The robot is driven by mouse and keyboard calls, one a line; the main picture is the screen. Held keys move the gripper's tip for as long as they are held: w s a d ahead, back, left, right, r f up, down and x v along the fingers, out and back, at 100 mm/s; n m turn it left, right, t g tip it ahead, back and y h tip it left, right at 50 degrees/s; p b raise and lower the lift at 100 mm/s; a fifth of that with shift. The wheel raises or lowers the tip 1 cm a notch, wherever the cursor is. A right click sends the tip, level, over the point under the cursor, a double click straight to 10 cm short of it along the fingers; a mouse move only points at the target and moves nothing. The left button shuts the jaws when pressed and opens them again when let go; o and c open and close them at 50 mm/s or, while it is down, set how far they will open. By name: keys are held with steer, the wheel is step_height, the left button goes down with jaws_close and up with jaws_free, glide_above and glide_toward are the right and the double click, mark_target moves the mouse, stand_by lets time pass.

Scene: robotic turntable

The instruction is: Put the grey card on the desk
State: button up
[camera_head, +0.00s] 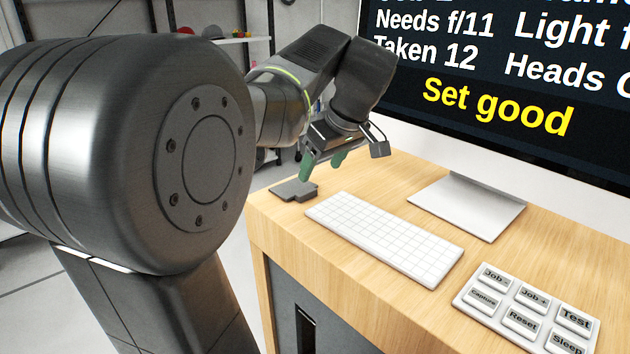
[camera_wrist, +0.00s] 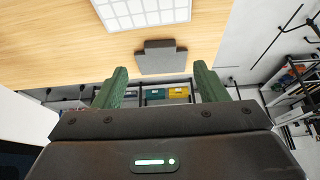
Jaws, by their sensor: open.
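The grey card (camera_head: 291,191) lies flat on the wooden desk (camera_head: 400,180) near its far left corner, beside the keyboard. In the wrist view the card (camera_wrist: 162,61) is a wide grey plate with a narrower, darker tab, close to the desk's edge. My gripper (camera_head: 322,164) is above the desk, a little above and to the right of the card in the head view, apart from it. Its green fingers are open with nothing between them. In the wrist view the card shows beyond the open fingertips (camera_wrist: 160,72).
A white keyboard (camera_head: 385,238) lies right of the card. A monitor (camera_head: 500,80) stands behind it on a grey base (camera_head: 468,205). A button panel (camera_head: 527,310) is at the lower right. Shelves with bins (camera_wrist: 165,94) stand beyond the desk's edge.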

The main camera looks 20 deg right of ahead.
mark_target(308, 192)
steer(key=shift+v, duration=2.1)
steer(key=x, duration=1.1)
steer(key=shift+w+a+f, duration=0.1)
steer(key=shift+f, duration=0.3)
steer(key=shift+w+r, duration=0.15)
steer(key=shift+r, duration=1.45)
